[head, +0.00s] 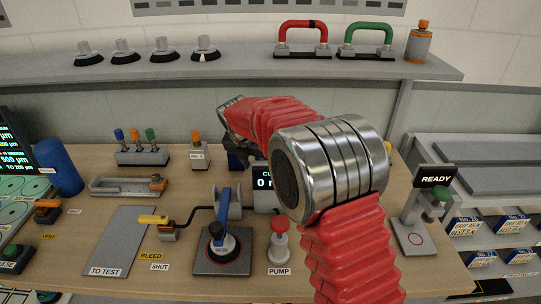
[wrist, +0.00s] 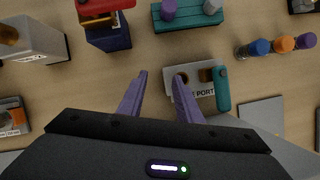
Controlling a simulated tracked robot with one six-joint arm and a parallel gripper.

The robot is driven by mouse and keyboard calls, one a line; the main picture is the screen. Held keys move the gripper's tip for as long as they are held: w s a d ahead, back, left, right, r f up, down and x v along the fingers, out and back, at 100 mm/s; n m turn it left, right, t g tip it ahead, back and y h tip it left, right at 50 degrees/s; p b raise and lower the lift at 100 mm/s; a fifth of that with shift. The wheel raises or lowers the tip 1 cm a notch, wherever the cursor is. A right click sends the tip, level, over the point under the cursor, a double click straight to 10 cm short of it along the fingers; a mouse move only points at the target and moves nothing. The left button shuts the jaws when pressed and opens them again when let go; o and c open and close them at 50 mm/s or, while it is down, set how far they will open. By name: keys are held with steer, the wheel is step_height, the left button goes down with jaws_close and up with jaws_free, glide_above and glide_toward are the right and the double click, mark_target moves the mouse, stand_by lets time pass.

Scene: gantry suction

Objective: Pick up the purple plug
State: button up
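Two purple-topped pieces show in the wrist view. One purple plug-like piece (wrist: 305,41) is at the right, in a row beside a blue one and an orange one. Another purple peg (wrist: 168,10) stands on a teal block (wrist: 185,20) at the top edge, partly cut off. I cannot tell for sure which is the plug. My gripper (wrist: 160,77) is open, with its two fingers apart and nothing held between them. Both purple pieces are beyond the fingertips. In the head view my arm hides the gripper tips, and I make out no purple piece.
A white port plate (wrist: 200,90) with a teal lever (wrist: 222,90) is close to the right finger. A dark blue box (wrist: 108,38) is at upper left. In the head view, a rack of coloured pegs (head: 142,156) stands at the back left, below a grey shelf (head: 240,73).

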steer(key=w+d, duration=0.3)
steer(key=w, duration=0.7)
steer(key=shift+w+d, duration=0.2)
steer(key=shift+w, duration=0.2)
steer(key=shift+w, duration=0.1)
stand_by(0.4)
steer(key=shift+w+d, duration=0.1)
steer(key=shift+w, duration=0.05)
steer(key=shift+x, duration=2.45)
jaws_close()
